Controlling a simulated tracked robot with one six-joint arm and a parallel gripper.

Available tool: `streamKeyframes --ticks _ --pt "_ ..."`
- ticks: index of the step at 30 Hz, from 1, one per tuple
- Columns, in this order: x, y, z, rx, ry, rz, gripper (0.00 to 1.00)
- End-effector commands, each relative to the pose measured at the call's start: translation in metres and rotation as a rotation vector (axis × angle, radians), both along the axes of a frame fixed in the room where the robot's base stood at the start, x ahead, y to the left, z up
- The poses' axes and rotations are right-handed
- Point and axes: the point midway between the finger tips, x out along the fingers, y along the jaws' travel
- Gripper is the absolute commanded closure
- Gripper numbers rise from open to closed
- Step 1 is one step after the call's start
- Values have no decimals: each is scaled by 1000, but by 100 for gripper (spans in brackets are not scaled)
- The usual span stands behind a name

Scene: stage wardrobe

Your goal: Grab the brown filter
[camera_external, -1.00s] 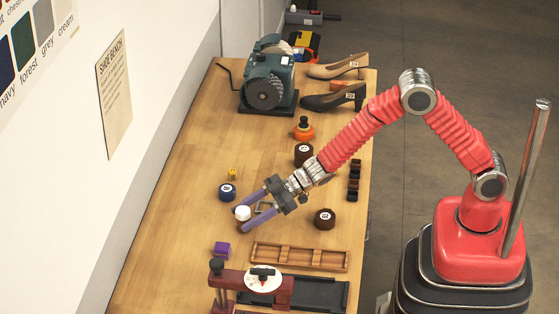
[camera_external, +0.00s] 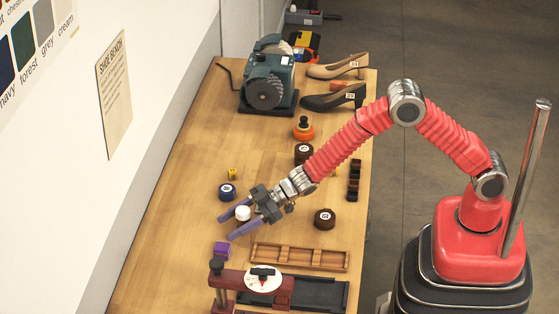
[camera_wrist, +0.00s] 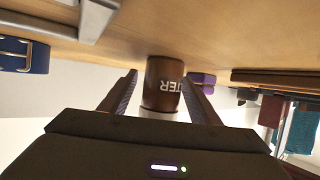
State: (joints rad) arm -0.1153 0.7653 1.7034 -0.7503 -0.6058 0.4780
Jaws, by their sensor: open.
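The brown filter (camera_wrist: 163,88) shows in the wrist view as a brown cylinder with upside-down white letters ending in "TER" and a pale end. In the external view, only its white top (camera_external: 243,213) shows clearly. It stands on the wooden bench (camera_external: 185,150). My gripper (camera_external: 227,228) is open, with one purple finger on each side of the filter. The fingertips reach past it in the external view. In the wrist view the fingers (camera_wrist: 160,78) flank it; I cannot tell whether either touches it.
A blue round belt roll (camera_external: 227,192) and a purple block (camera_external: 221,249) lie close to the fingers. Dark brown rolls (camera_external: 324,219) (camera_external: 303,152) stand nearby. A wooden tray (camera_external: 258,257) and a red press (camera_external: 235,283) are toward the front. The bench's left side is mostly clear.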

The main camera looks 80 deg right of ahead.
Motion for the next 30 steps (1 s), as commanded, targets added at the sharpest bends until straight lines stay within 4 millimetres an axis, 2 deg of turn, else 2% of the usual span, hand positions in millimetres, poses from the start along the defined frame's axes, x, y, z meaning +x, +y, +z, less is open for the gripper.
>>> streamKeyframes --ticks 4,23,30 --pt "0 0 0 0 0 0 44" --pt "0 0 0 0 0 0 88" --pt "0 0 1 0 0 0 89"
